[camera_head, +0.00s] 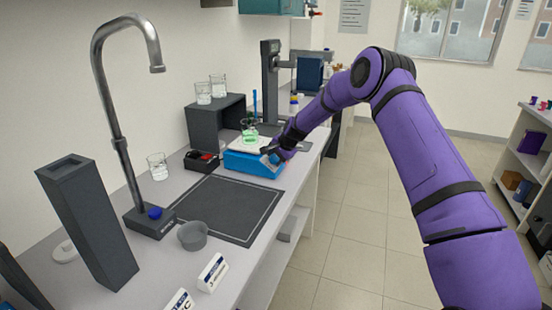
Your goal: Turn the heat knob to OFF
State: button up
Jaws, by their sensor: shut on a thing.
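A blue hotplate (246,164) with a pale top stands on the bench, past the dark mat. A glass vessel with green liquid (250,137) stands on its top plate. My purple arm reaches in from the right, and my gripper (272,156) is at the hotplate's front right corner. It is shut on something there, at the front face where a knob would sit. The heat knob itself is hidden by my gripper, so its setting cannot be read.
A faucet (118,120) and a tall dark box (88,222) stand at the left. A dark mat (228,208) and a grey bowl (193,236) lie nearer. A dark shelf (216,122) bears beakers behind the hotplate. The floor (345,225) at the right is free.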

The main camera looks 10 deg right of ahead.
jog(key=n+t+y, duration=0.1)
jog(key=n, duration=0.6)
jog(key=shift+d+f, duration=0.1)
jog(key=shift+d, duration=0.05)
jog(key=n+y, duration=0.1)
jog(key=n, duration=0.3)
jog(key=shift+n+y, duration=0.3)
jog(key=shift+n, duration=1.5)
jog(key=o, duration=0.9)
jog(key=shift+o, duration=0.2)
jog(key=v, duration=1)
jog(key=shift+s+d+r, duration=0.2)
jog(key=shift+d+r, duration=0.05)
jog(key=shift+r, duration=0.05)
